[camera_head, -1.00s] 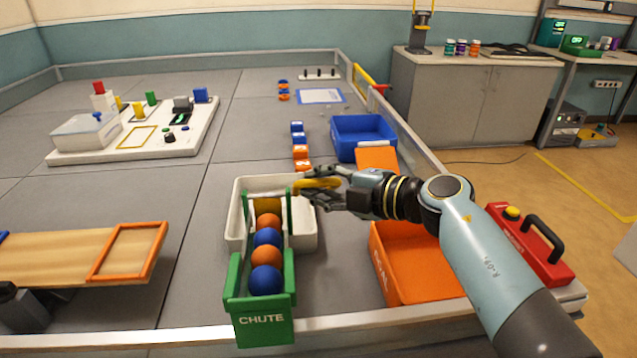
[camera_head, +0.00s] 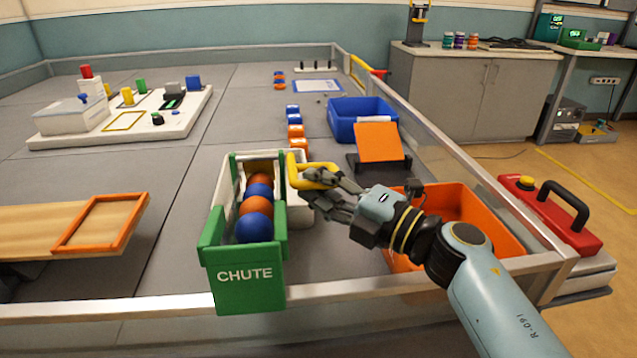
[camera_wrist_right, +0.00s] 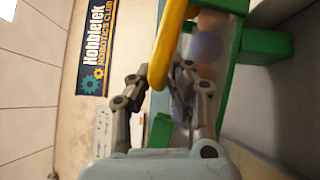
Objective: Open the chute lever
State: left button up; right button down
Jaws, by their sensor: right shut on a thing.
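The green chute (camera_head: 245,285) stands at the table's front, with orange and blue balls (camera_head: 255,228) lined up inside it. A yellow lever (camera_head: 297,170) sticks out at the chute's far right end. My right gripper (camera_head: 318,188) is shut on the lever. In the right wrist view the yellow lever (camera_wrist_right: 168,45) runs between the fingers (camera_wrist_right: 160,85), and the green chute (camera_wrist_right: 262,46) is to the right, blurred. My left gripper is not in view.
A white tray (camera_head: 303,215) lies under the chute's far end. An orange bin (camera_head: 480,215) is right of the chute, partly behind my right arm. A blue bin (camera_head: 345,125) and an orange ramp (camera_head: 378,142) stand farther back. A wooden board (camera_head: 50,232) lies left.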

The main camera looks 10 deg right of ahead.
jog(key=shift+f, duration=0.15)
jog(key=c, duration=1.3)
grip_release()
jog(key=v, duration=1.2)
jog(key=shift+f, duration=0.1)
